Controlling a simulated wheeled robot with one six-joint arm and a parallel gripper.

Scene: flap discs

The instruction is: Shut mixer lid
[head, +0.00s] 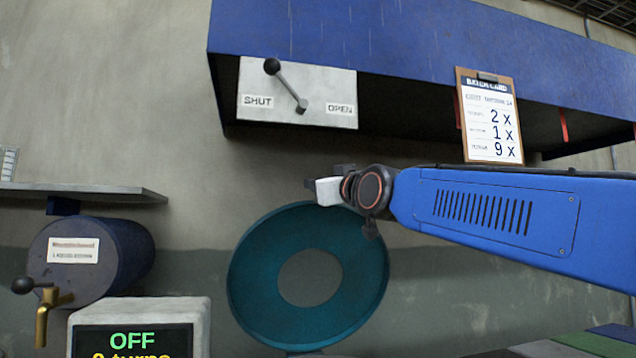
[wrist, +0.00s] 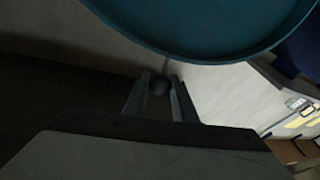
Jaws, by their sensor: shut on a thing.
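The mixer lid appears to be the large teal round disc (head: 255,275) with a grey centre; it stands tilted up, facing the head camera. Its edge fills the top of the wrist view (wrist: 200,25). In the wrist view my gripper (wrist: 160,80) has its two fingers closed around a small dark ball knob (wrist: 158,88), just below the lid's edge. A thin rod seems to run from the knob up toward the lid; the join is hard to make out. In the head view my gripper is at the lid's upper right edge, its fingertips mostly hidden.
A blue hood overhead (head: 420,40) carries a SHUT/OPEN lever plate (head: 330,85) and a clipboard card (head: 490,115). At the left are a dark drum (head: 125,250) with a brass tap (head: 45,310), a shelf (head: 80,192) and a display box reading OFF (head: 140,310).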

